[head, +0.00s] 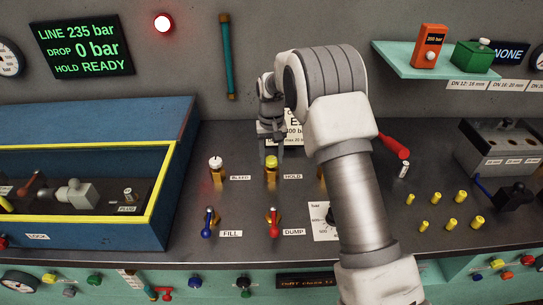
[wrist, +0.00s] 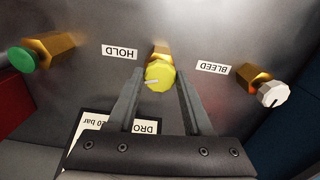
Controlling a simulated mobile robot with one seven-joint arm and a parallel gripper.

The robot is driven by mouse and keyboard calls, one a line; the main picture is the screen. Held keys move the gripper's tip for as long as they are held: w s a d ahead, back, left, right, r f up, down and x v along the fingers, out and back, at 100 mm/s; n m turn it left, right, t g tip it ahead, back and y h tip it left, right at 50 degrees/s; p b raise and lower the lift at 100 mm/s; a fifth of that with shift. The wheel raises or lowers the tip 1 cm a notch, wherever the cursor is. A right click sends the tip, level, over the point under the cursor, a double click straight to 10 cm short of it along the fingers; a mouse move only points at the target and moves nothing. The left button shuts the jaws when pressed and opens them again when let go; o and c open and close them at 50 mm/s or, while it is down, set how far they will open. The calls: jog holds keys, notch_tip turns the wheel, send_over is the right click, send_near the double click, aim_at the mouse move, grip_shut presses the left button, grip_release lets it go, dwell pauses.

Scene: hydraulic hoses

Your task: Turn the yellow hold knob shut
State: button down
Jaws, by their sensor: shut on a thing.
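The yellow hold knob (head: 271,161) sits on a brass valve body on the dark bench top, beside the HOLD label (head: 292,177). In the wrist view the yellow knob (wrist: 159,75) is in the middle, with a pale pointer mark on its face directed to the left. My gripper (head: 272,155) comes down from above and is shut on this knob, one finger on each side of it. The wrist view shows both fingers of my gripper (wrist: 160,88) flanking the knob.
A white bleed knob (head: 215,162) stands left of the hold knob. A green knob (wrist: 22,58) stands on its other side. The blue fill lever (head: 207,222) and red dump lever (head: 273,220) are in front. A blue box with yellow edging (head: 160,195) is at left. A red lamp (head: 163,23) is lit.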

aim_at(271, 160)
jog(key=shift+m, duration=1.8)
jog(key=shift+c, duration=1.5)
grip_release()
notch_tip(271, 160, up, 17)
jog(key=p, duration=0.1)
jog(key=shift+r, duration=0.2)
